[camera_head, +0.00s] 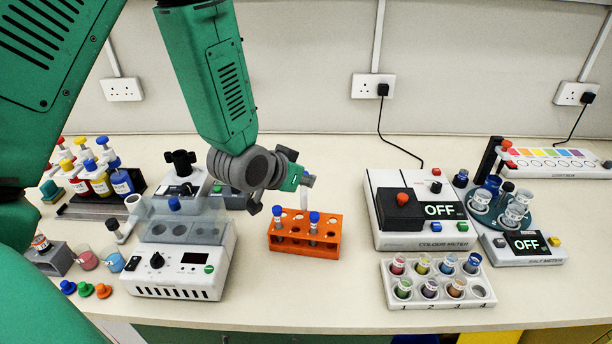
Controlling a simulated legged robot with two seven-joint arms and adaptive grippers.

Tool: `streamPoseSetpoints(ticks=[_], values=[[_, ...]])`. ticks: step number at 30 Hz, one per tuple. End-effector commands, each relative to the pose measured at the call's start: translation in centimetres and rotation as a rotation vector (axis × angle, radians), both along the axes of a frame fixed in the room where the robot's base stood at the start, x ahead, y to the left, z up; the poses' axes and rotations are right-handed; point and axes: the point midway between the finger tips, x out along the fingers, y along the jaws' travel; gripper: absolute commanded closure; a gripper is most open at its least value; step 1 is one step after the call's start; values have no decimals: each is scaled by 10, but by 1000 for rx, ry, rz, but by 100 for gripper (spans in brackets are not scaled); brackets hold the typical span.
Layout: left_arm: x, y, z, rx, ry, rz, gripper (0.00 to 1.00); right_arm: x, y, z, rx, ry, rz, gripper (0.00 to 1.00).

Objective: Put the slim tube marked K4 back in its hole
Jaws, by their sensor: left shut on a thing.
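My left gripper (300,180) is shut on a slim tube (304,198), which has a blue top and a pale body. It holds this tube above the back of the orange rack (304,248). The tube's lower end is close to the rack's back row; I cannot tell whether it is in a hole. Its marking is too small to read. Several rack holes show empty. My right gripper is out of view.
A white device with a clear lid (182,270) stands left of the rack. The colour meter (395,235) and a white tray of coloured cups (437,296) stand right. The salt meter (525,250) is farther right. Bench in front of the rack is clear.

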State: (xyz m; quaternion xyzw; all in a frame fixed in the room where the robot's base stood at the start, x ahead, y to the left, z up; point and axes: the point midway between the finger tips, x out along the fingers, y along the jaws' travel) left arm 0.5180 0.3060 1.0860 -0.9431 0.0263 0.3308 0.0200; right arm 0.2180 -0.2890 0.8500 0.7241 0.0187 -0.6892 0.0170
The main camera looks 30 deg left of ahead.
Motion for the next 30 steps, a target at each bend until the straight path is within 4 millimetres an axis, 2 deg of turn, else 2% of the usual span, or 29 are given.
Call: streamPoseSetpoints(ticks=[3,15,30], values=[[0,4,-14,-4,0,2,100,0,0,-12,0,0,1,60],[0,-3,-42,4,2,1,100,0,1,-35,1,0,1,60],[0,3,-48,-2,0,2,100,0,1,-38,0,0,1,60]])
